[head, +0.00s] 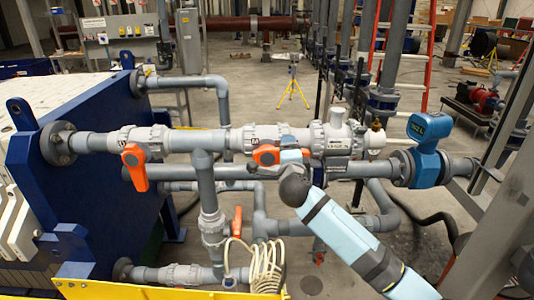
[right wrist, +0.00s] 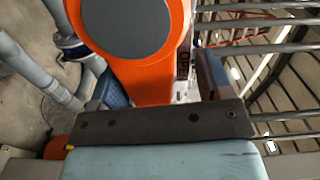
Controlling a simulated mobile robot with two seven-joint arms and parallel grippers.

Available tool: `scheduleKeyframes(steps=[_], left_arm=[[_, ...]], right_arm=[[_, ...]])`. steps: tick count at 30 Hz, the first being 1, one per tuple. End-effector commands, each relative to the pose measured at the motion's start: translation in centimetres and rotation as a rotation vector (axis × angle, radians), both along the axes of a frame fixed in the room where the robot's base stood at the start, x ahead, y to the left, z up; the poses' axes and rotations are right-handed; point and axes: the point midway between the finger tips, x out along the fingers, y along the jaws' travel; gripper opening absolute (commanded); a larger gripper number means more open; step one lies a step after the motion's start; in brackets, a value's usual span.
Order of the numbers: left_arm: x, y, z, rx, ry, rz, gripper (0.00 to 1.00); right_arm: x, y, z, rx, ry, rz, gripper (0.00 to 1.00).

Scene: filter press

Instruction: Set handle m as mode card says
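Several orange valve handles show in the head view: one at the left on the upper pipe (head: 134,166), one in the middle (head: 265,155), and one lower down (head: 237,221). No mode card can be read. My left gripper is out of view.
Grey pipes run across the front, with a blue flow meter (head: 428,135) to the right. A coiled cream hose (head: 265,265) hangs below. The blue press frame (head: 85,180) fills the left. A yellow tripod (head: 293,88) and red ladder (head: 418,60) stand behind.

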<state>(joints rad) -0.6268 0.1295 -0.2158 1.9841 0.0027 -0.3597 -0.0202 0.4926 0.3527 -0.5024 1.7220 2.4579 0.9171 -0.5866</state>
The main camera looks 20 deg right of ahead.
Motion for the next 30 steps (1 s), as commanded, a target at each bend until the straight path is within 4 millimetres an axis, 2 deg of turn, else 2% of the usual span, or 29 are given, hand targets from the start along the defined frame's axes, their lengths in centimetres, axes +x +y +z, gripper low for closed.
scheduleKeyframes(steps=[5, 18, 30], left_arm=[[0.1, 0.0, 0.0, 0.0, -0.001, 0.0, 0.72], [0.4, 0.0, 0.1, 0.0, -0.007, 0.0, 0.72], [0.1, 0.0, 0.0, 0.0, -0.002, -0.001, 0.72]], right_arm=[[-0.5, 0.2, -0.3, 0.001, 0.004, 0.001, 0.72], [-6.2, 1.9, -0.4, 0.002, 0.006, 0.002, 0.72], [-6.8, 2.0, -0.4, 0.001, 0.006, 0.001, 0.72]])
